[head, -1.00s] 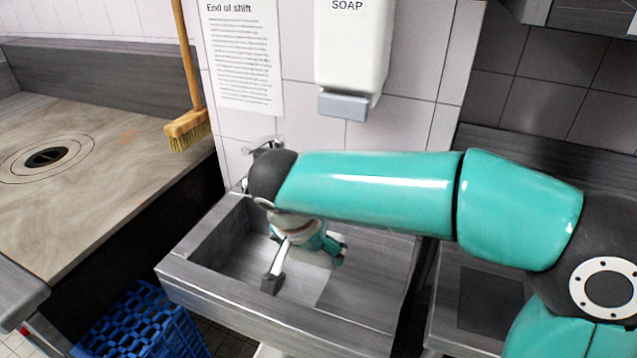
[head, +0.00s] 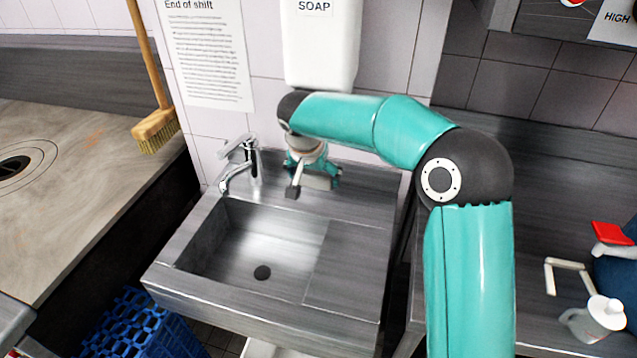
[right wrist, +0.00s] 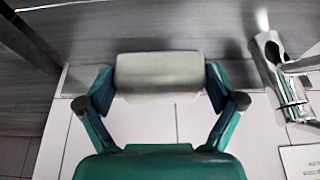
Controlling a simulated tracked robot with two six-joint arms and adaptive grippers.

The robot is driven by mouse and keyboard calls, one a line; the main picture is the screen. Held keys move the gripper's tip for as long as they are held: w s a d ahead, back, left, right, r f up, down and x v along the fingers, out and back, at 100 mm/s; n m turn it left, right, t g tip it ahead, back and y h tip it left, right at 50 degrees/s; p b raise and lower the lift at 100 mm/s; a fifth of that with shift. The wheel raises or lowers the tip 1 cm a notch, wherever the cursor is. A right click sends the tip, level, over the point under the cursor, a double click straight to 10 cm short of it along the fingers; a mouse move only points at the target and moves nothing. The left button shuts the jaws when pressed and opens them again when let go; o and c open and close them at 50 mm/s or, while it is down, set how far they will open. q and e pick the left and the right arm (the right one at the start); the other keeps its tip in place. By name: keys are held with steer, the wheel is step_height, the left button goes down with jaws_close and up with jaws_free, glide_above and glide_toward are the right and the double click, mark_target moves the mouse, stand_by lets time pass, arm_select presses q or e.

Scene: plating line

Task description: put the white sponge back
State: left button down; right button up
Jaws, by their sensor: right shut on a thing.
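The white sponge (right wrist: 160,76) is held between the two fingers of my right gripper (right wrist: 160,88) in the right wrist view. It looks like a pale rounded block, gripped at its two ends. In the head view my right gripper (head: 313,174) is over the back ledge of the sink (head: 365,205), right of the tap and under the soap dispenser. The sponge is mostly hidden there behind the wrist and fingers. I cannot tell whether the sponge touches the ledge. My left gripper is not in view.
The chrome tap (head: 242,165) stands close left of my right gripper. The soap dispenser (head: 320,50) hangs on the wall above. The basin is empty. A broom (head: 157,128) is at left, a blue crate (head: 140,325) below.

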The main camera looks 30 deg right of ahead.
mark_target(319, 198)
steer(key=shift+w+d+r+p, duration=0.1)
steer(key=shift+w+d+p, duration=0.2)
steer(key=shift+w+d, duration=0.45)
step_height(319, 198, down, 3)
steer(key=shift+s+r, duration=0.1)
steer(key=shift+r, duration=0.1)
steer(key=shift+f+p, duration=0.5)
steer(key=shift+f, duration=1.5)
steer(key=shift+d+f, duration=0.15)
steer(key=shift+f, duration=0.2)
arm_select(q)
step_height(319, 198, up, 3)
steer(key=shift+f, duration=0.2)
